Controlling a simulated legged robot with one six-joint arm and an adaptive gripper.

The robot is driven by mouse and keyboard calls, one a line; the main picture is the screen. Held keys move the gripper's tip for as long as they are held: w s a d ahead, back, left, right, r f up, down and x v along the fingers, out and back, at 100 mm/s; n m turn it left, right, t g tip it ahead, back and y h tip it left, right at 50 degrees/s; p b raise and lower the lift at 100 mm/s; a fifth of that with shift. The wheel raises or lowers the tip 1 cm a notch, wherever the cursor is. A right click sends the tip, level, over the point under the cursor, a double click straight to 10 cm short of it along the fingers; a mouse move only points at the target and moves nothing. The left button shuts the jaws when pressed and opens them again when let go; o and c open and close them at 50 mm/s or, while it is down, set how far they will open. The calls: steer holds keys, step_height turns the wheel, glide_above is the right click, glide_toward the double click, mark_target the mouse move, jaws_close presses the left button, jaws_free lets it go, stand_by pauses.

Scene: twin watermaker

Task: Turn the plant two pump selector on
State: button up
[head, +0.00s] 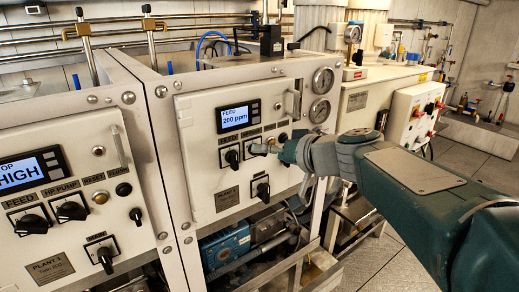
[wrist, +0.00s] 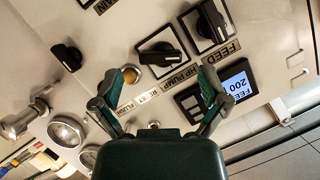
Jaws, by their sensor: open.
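The plant two panel (head: 205,130) is the middle cabinet front, with a small plate too fine to read surely. Its HP PUMP selector (wrist: 160,60), a black knob on a white square plate, shows in the wrist view just beyond my fingertips. In the head view the selector (head: 255,149) is partly hidden by my gripper (head: 273,149). In the wrist view my gripper (wrist: 168,76) is open and empty, its two fingers spread either side of the selector's label. I cannot tell whether a finger touches the panel.
The FEED selector (wrist: 212,22) sits close beside the pump selector. A yellow RESET button (wrist: 131,73) is near the left fingertip. A blue display (wrist: 235,84) reads 200. The MAIN selector (head: 261,188) is below. The plant one panel (head: 80,190) stands at left. Gauges (head: 322,95) are at right.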

mark_target(261, 155)
steer(key=shift+x, duration=1.5)
steer(key=c, duration=1.2)
steer(key=shift+o, duration=0.2)
steer(key=shift+d, duration=0.1)
steer(key=m+y, duration=0.1)
steer(key=m, duration=0.1)
steer(key=m+y, duration=0.1)
steer(key=m, duration=0.1)
steer(key=shift+f+g, duration=0.2)
steer(key=shift+g, duration=0.1)
steer(key=m+y, duration=0.1)
steer(key=m, duration=0.1)
steer(key=m+y, duration=0.1)
steer(key=m, duration=0.2)
steer(key=shift+f+t+y, duration=0.15)
steer(key=shift+t+y, duration=0.15)
steer(key=shift+t, duration=0.1)
steer(key=shift+s+m, duration=0.1)
steer(key=shift+m, duration=0.3)
